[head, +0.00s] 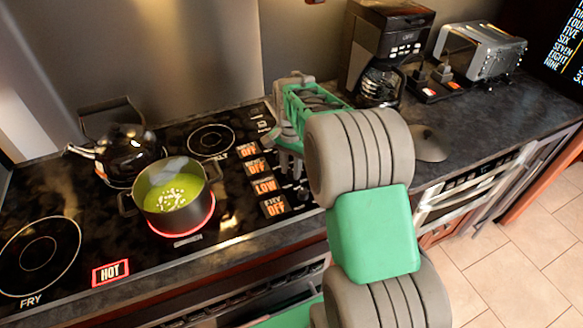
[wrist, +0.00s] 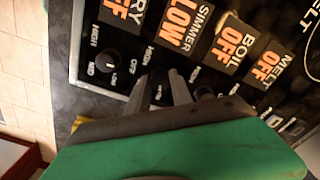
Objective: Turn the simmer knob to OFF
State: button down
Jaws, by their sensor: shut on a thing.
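The simmer display (wrist: 184,25) reads LOW in orange in the wrist view. The same LOW panel (head: 265,186) shows on the stove in the head view. My gripper (wrist: 167,92) is shut on the small dark simmer knob (wrist: 160,92) below that display, with one finger on each side of it. The fingers hide much of the knob, so its pointer cannot be read. In the head view my gripper (head: 289,160) reaches down at the right end of the stove, beside the column of displays.
The fry knob (wrist: 107,61) is left of my fingers and another dark knob (wrist: 205,93) is close on their right. The fry, boil and melt displays read OFF. A pot of green soup (head: 172,196) sits on a glowing burner, with a kettle (head: 122,152) behind it.

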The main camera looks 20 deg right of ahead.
jog(key=shift+n, duration=0.3)
jog(key=n+b, duration=0.1)
jog(key=n, duration=0.8)
jog(key=shift+n+b, duration=0.3)
jog(key=shift+n, duration=0.1)
jog(key=shift+d+r+n, duration=0.1)
jog(key=shift+n, duration=1.6)
jog(key=c, duration=1.1)
grip_release()
jog(key=shift+c, duration=0.2)
